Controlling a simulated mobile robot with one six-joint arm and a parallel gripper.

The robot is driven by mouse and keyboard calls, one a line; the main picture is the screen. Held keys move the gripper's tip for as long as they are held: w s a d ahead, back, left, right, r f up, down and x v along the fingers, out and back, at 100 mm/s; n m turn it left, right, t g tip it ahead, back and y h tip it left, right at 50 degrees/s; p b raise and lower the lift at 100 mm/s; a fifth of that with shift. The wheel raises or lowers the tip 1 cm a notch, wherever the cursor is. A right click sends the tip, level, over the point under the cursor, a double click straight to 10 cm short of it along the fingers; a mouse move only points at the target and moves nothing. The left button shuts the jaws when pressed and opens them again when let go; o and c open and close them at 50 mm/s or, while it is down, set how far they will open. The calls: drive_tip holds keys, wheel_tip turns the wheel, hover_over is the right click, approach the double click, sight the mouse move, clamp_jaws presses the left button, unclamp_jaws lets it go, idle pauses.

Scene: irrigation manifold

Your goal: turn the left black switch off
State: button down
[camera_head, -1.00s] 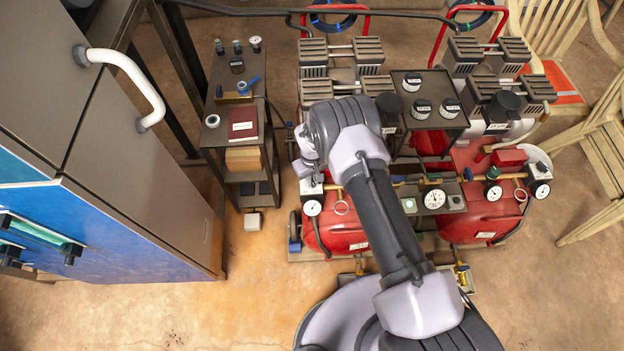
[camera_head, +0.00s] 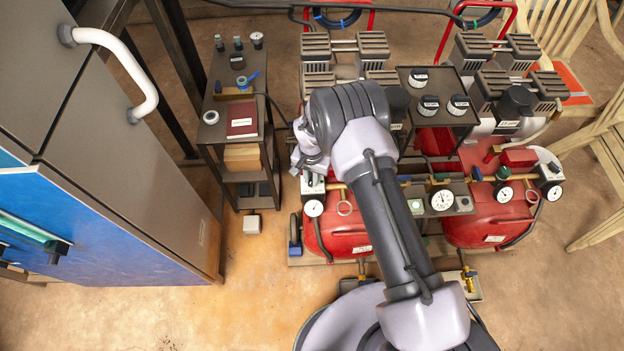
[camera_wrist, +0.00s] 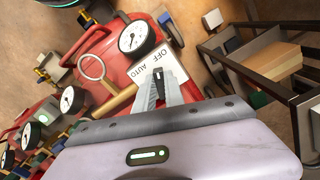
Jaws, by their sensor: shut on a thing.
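The left switch box is a white box with an OFF/AUTO label (camera_wrist: 154,65), seen in the wrist view on the left red compressor. In the head view the white box (camera_head: 313,188) sits just below my wrist. My gripper (camera_wrist: 161,84) is over the label, its two fingers close together. It is shut on the left black switch, whose lever is mostly hidden between the fingertips. I cannot tell for sure which position the lever is in. In the head view my arm covers the fingers.
A pressure gauge (camera_wrist: 133,36) and a brass pipe (camera_wrist: 116,101) with a ring are close to my fingers. A dark shelf cart (camera_head: 240,150) stands to the left. The right compressor (camera_head: 487,212) has its own gauges. Open floor lies in front, beside a blue cabinet (camera_head: 90,230).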

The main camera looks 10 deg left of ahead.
sight(311, 180)
drive_tip(key=shift+m, duration=0.6)
drive_tip(key=shift+w+b, duration=0.1)
drive_tip(key=shift+b, duration=0.2)
drive_tip(key=c, duration=1.4)
unclamp_jaws()
drive_tip(key=shift+c, duration=0.2)
wheel_tip(311, 180, up, 18)
drive_tip(key=p, duration=0.6)
drive_tip(key=shift+f, duration=0.25)
